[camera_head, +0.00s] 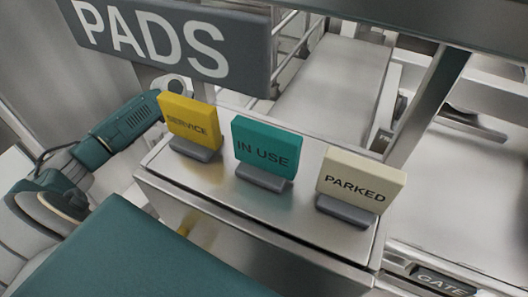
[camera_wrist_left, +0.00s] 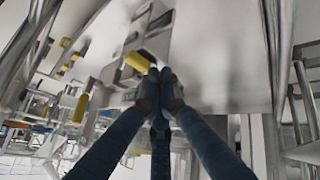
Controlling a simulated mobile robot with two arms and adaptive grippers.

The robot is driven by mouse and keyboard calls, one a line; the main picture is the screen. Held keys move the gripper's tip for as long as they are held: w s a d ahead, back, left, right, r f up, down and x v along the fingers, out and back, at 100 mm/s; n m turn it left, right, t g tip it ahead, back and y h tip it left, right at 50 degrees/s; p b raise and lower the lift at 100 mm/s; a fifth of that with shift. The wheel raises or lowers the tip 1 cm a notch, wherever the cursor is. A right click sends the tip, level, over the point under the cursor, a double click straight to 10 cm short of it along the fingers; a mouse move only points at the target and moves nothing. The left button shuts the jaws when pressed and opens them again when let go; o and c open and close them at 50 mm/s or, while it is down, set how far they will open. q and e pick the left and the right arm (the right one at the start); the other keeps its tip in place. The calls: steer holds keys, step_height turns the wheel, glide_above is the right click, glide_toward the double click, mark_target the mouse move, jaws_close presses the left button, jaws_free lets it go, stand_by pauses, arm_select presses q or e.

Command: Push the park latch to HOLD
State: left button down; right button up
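In the left wrist view, the dark blue fingers of my left gripper (camera_wrist_left: 160,88) come together at their tips and look shut, with nothing seen between them. A yellow cylindrical handle (camera_wrist_left: 137,61) lies just beyond and left of the tips; I cannot tell whether they touch. It sits near a grey metal bracket on a pale panel. No HOLD mark is readable, so I cannot tell for sure whether this is the park latch. In the head view my left arm reaches in from the left, and its gripper is hidden behind the yellow SERVICE pad (camera_head: 189,122). My right gripper is not in view.
A metal box (camera_head: 260,235) carries the SERVICE pad, a teal IN USE pad (camera_head: 266,150) and a cream PARKED pad (camera_head: 360,182). A PADS sign (camera_head: 175,38) hangs above. A GATE label (camera_head: 443,281) is lower right. Another yellow cylinder (camera_wrist_left: 80,108) is at left in the wrist view.

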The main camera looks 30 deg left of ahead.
arm_select(q)
steer(key=shift+s, duration=0.15)
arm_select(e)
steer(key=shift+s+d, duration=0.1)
arm_select(q)
steer(key=w+d+f+b, duration=0.1)
steer(key=w+d+f, duration=0.3)
steer(key=d+f, duration=0.4)
steer(key=shift+w+d, duration=0.2)
steer(key=shift+d, duration=0.05)
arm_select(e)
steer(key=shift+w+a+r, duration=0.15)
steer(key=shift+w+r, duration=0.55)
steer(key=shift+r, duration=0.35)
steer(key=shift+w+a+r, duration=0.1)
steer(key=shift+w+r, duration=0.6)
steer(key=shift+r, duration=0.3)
